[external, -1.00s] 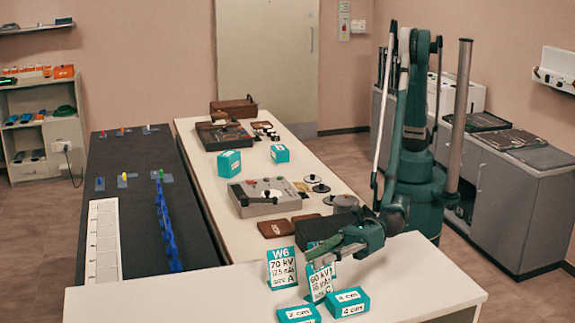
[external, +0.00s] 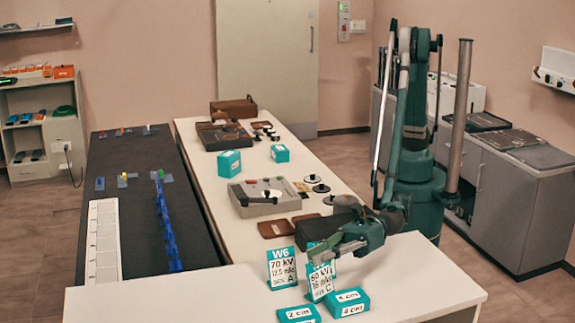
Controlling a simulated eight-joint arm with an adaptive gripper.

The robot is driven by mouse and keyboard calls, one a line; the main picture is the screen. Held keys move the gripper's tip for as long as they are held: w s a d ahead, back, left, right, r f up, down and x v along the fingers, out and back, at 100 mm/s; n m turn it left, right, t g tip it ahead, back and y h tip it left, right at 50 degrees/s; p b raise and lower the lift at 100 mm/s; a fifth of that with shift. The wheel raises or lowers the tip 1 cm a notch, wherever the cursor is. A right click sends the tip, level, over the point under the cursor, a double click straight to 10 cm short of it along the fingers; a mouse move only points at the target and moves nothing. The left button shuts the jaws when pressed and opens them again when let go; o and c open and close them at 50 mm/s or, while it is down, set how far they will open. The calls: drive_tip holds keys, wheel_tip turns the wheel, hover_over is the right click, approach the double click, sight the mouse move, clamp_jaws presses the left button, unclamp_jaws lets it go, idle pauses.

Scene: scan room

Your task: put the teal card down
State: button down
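Two teal-edged white cards stand on the near white table. The left one (external: 282,268) reads "W6, 70 kV, 12.5 mAs, size A" and stands tilted back. The right one (external: 321,282) reads "60 kV, 16 mAs, size C", and its top edge is partly hidden by my gripper (external: 318,256). My gripper reaches in from the right, with its fingertips at the top of the right card. The fingers are too small to tell whether they are shut on it. I cannot tell whether this card's lower edge touches the table.
Teal blocks labelled "2 cm" (external: 299,314) and "4 cm" (external: 348,302) lie close in front of the right card. A dark box (external: 325,229) stands behind my gripper. The white table (external: 180,297) is clear at left and right.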

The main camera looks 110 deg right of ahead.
drive_tip(key=shift+r+p, duration=0.9)
drive_tip(key=shift+r, duration=3.8)
wheel_tip(320, 180, up, 5)
drive_tip(key=w+d+n+g+y+b, duration=0.1)
drive_tip(key=w+d, duration=0.3)
drive_tip(key=d, duration=0.3)
drive_tip(key=w+d+n+y, duration=0.1)
drive_tip(key=w+d+y, duration=0.1)
drive_tip(key=w+d, duration=0.45)
drive_tip(key=s+d+n+g+y+b, duration=0.2)
drive_tip(key=d+g+y, duration=0.1)
drive_tip(key=d, duration=1.8)
wheel_tip(320, 180, down, 13)
drive_tip(key=shift+w+a, duration=0.3)
drive_tip(key=shift+r, duration=0.15)
